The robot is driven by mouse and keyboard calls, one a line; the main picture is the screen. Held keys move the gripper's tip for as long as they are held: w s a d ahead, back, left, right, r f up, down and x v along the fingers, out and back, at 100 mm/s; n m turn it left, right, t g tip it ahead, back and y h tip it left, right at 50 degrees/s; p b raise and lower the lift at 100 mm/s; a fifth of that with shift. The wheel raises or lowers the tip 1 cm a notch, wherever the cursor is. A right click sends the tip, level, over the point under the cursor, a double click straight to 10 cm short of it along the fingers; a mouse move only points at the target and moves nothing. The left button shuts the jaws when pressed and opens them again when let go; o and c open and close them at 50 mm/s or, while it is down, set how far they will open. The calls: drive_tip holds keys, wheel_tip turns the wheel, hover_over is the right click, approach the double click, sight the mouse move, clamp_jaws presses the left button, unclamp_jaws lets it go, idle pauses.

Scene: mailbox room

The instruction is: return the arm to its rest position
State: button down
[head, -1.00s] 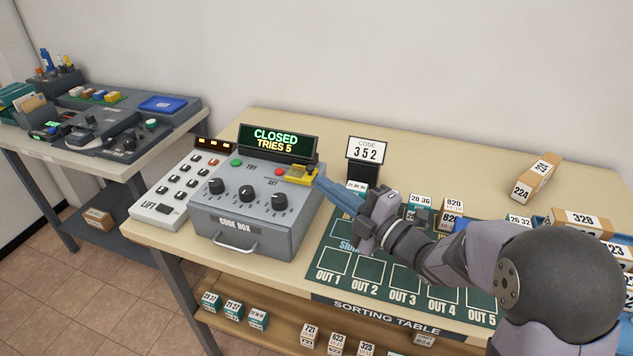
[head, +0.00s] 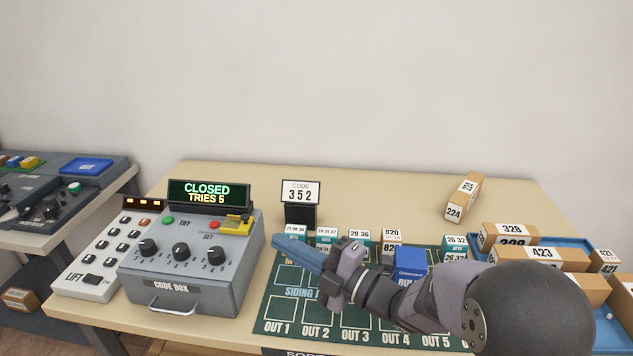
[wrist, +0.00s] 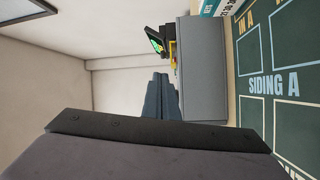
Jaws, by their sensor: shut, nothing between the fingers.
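My gripper (head: 291,246) is at the left part of the green sorting mat (head: 268,313), its blue fingers pointing left toward the grey code box (head: 190,262). The fingers are shut and empty. In the wrist view, the blue fingers (wrist: 160,97) are together, with the side of the code box (wrist: 200,70) beyond them. A gap shows between the fingertips and the box in the head view. My arm reaches in from the right and hides part of the mat.
The code box display (head: 208,193) reads CLOSED, TRIES 5. A code card (head: 300,192) reading 352 stands behind the mat. Several small labelled blocks line the mat's back edge. Boxes and a blue tray (head: 607,329) crowd the right.

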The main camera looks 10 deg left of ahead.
drive_tip(key=w+d+r+m+t+h+p, duration=0.45)
drive_tip(key=w+d+m+h+p, duration=0.2)
drive_tip(key=p, duration=0.25)
drive_tip(key=s+d+r+m+g+h+p, duration=0.2)
drive_tip(key=d+m+g+h+p, duration=0.1)
drive_tip(key=d+m+h+p, duration=0.8)
drive_tip(key=s+d+r+m+g+p, duration=0.2)
drive_tip(key=s+d+m+g+p, duration=0.1)
drive_tip(key=s, duration=0.5)
drive_tip(key=s+d+r+m+g+p, duration=0.2)
drive_tip(key=s+d+m+g+p, duration=0.1)
drive_tip(key=s, duration=0.5)
drive_tip(key=s+d+r+m+g+p, duration=0.2)
drive_tip(key=s+d+m+g+p, duration=0.1)
drive_tip(key=s+p, duration=0.4)
drive_tip(key=shift+s+d+m+g, duration=0.2)
drive_tip(key=shift+s+m+g, duration=0.25)
drive_tip(key=shift+s+m, duration=0.45)
drive_tip(key=shift+y, duration=0.25)
